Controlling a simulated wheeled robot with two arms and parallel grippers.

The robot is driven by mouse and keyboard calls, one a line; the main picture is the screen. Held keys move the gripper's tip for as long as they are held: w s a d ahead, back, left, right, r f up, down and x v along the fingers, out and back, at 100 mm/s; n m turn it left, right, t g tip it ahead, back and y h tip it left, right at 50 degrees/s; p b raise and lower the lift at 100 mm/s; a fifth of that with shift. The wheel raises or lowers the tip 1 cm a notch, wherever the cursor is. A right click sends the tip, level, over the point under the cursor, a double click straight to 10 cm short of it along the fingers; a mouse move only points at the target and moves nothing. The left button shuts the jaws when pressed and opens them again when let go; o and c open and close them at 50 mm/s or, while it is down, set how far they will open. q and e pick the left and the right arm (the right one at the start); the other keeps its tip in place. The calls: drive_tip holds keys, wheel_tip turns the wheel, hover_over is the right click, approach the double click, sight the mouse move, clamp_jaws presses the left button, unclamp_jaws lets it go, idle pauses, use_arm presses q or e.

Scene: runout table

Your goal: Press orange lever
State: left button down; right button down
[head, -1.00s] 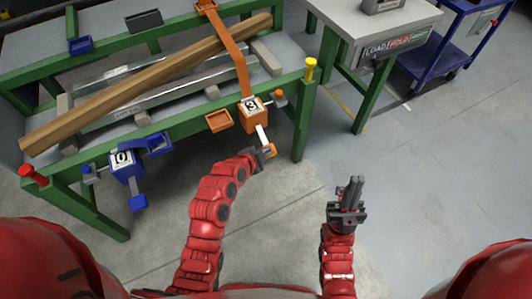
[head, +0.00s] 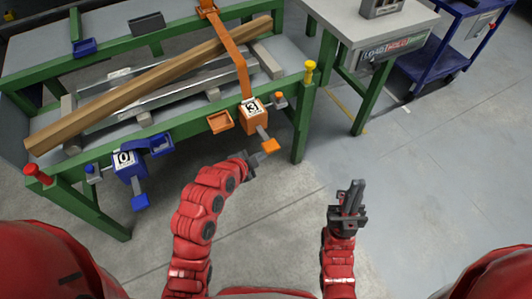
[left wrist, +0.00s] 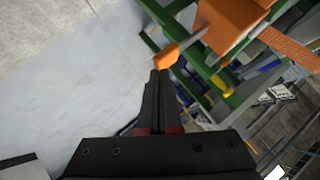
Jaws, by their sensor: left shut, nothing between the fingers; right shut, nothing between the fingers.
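The orange lever (head: 270,146) sticks out toward me from the front of an orange box (head: 252,115) on the table's green front rail. The box's white face appears to read 3. My left gripper (head: 254,164) is shut and empty, just below and left of the lever's handle. In the left wrist view the shut fingertips (left wrist: 160,74) sit close to the orange handle (left wrist: 167,56); I cannot tell whether they touch. My right gripper (head: 355,183) is shut and empty, over the floor to the right, away from the table.
A blue box (head: 123,162) with a blue lever (head: 139,201) is on the rail at the left. A wooden beam (head: 160,80) lies across the table (head: 190,111). Red (head: 31,170) and yellow (head: 310,68) knobs top the rail's ends. Open floor lies at the right.

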use_arm(q)
drive_tip(key=shift+v, duration=2.05)
drive_tip(key=shift+d+r, duration=0.1)
